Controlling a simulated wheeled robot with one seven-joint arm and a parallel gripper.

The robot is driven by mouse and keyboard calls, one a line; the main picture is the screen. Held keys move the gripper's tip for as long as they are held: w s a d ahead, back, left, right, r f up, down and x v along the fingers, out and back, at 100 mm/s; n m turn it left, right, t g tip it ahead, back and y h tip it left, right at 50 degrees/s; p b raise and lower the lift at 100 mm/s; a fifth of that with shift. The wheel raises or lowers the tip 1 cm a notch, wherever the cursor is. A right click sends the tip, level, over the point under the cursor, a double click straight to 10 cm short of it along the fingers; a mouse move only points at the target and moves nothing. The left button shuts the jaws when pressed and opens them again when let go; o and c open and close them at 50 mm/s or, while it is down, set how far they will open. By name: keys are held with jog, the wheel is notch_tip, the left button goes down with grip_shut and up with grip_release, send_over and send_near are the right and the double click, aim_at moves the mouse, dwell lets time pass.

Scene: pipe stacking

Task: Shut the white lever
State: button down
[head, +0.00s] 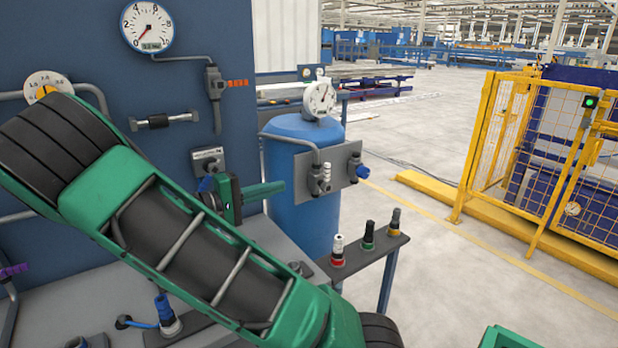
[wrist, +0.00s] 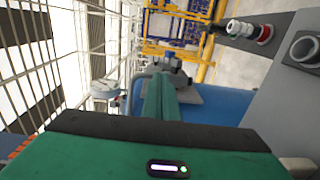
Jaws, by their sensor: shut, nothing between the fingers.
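I cannot clearly make out a white lever in either view. A pale grey valve fitting (head: 324,178) sits on a metal plate (head: 341,168) at the front of the blue tank (head: 298,205), with a blue knob (head: 362,171) to its right. My green gripper (head: 276,189) is shut and empty; its fingers point right, towards the tank, and appear left of the fitting. In the wrist view the closed fingers (wrist: 160,88) point up the picture at the tank and a dark fitting (wrist: 173,70). They hide part of the tank. Contact cannot be told.
A blue panel (head: 200,30) with a round gauge (head: 147,26) stands behind my arm. A second gauge (head: 319,99) tops the tank.

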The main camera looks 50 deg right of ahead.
send_near(325, 171)
jog(key=x, duration=0.6)
jog(key=shift+s+d, duration=0.1)
jog(key=shift+d, duration=0.1)
jog(key=shift+a, duration=0.2)
jog(key=shift+d, duration=0.1)
dwell(0.3)
